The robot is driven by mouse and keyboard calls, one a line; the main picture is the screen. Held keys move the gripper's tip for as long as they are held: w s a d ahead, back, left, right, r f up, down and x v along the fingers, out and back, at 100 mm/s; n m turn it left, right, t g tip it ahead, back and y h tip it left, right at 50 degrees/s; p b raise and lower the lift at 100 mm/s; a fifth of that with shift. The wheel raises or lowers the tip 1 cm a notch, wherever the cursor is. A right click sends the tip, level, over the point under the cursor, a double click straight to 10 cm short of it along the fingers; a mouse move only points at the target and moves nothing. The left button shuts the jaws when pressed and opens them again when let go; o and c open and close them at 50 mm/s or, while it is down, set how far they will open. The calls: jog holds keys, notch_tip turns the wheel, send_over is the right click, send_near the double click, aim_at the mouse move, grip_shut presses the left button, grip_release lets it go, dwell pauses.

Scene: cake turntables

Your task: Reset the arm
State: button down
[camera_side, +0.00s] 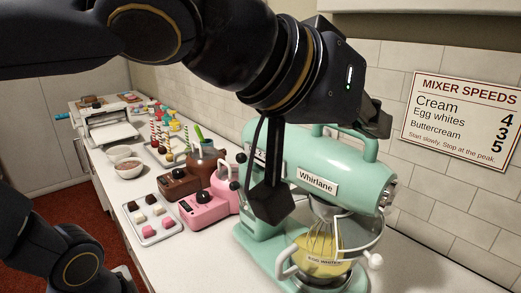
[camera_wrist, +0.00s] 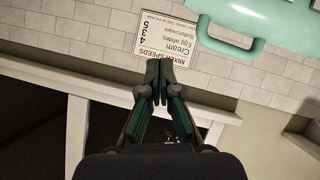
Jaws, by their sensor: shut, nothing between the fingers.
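My gripper (camera_side: 380,122) is high at the centre right in the side view, just above the mint-green stand mixer (camera_side: 330,168), and points toward the tiled wall. In the wrist view its two fingers (camera_wrist: 160,66) are together and hold nothing. A dark block-shaped part (camera_side: 271,203) of my wrist hangs down in front of the mixer. Part of the mixer also shows at the top right of the wrist view (camera_wrist: 275,22), which sees the room upside down.
The mixer's bowl (camera_side: 322,268) holds a yellow mix around a whisk. A mixer speeds sign (camera_side: 462,118) is on the wall. Pink (camera_side: 207,208) and brown (camera_side: 178,187) machines, a tray of small cubes (camera_side: 152,236) and a bowl (camera_side: 128,168) stand left on the white counter.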

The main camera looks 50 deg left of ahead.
jog(key=s+a+f+n+g+y, duration=0.1)
jog(key=a+f+y, duration=0.15)
jog(key=a, duration=0.65)
jog(key=s+a+f+n+g+y, duration=0.1)
jog(key=a+f, duration=0.2)
jog(key=a, duration=0.6)
jog(key=s+a+f+m+g, duration=0.2)
jog(key=s+a+f, duration=0.2)
jog(key=a+f, duration=0.1)
jog(key=s+a+f+m+g+h, duration=0.1)
jog(key=s+a+f, duration=0.3)
jog(key=f, duration=0.4)
jog(key=shift+a+m+g, duration=0.4)
jog(key=shift+a+g, duration=0.1)
jog(key=shift+g, duration=0.4)
jog(key=shift+f+h, duration=0.1)
jog(key=shift+h, duration=0.15)
